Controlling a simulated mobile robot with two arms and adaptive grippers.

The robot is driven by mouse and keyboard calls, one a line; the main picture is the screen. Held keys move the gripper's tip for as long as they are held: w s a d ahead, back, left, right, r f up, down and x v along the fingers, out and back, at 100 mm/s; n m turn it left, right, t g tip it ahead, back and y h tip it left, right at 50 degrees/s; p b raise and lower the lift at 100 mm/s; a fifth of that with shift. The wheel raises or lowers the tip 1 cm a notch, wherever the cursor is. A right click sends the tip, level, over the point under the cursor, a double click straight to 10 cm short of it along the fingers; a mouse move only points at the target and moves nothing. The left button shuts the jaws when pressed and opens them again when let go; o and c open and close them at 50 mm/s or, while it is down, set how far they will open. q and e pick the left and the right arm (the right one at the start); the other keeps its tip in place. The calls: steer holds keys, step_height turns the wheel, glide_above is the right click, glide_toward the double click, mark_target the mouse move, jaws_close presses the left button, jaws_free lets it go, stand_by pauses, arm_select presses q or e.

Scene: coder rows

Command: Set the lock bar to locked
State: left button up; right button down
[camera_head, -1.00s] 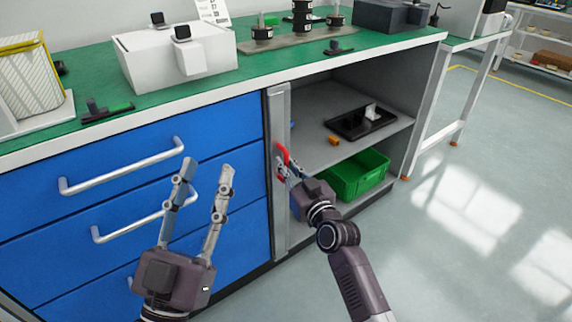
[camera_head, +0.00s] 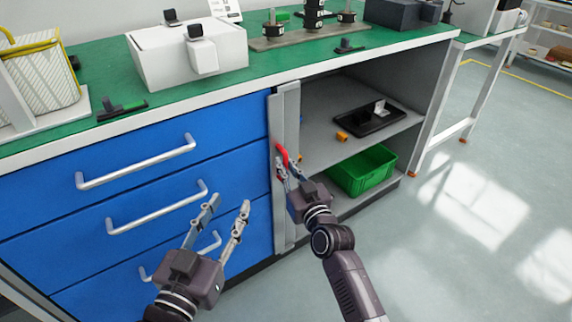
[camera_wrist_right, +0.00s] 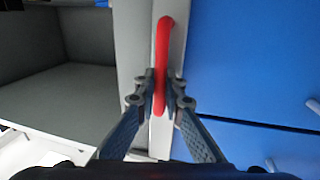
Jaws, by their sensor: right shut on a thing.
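The lock bar (camera_head: 275,120) is a tall grey upright strip between the blue drawers and the open compartment. Its left edge meets or overlaps the drawer fronts' right edge; I cannot tell exactly how far. A red handle (camera_head: 282,152) is on it. My right gripper (camera_head: 287,172) is shut on the red handle; the wrist view shows the handle (camera_wrist_right: 165,40) between its two fingers (camera_wrist_right: 160,95). The fingers hide part of the handle. My left gripper (camera_head: 230,204) is open and empty in front of the lower drawers.
Blue drawers with silver handles (camera_head: 140,162) stand left of the bar. The open compartment holds a black tray (camera_head: 355,125), an orange piece (camera_head: 341,136) and a green bin (camera_head: 345,180). The green worktop (camera_head: 270,66) is above. Floor at right is clear.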

steer(key=c, duration=2.3)
jaws_free()
steer(key=shift+s+a+f, duration=0.2)
steer(key=shift+a, duration=0.1)
steer(key=shift+r, duration=0.1)
steer(key=shift+d, duration=0.1)
steer(key=v, duration=1.2)
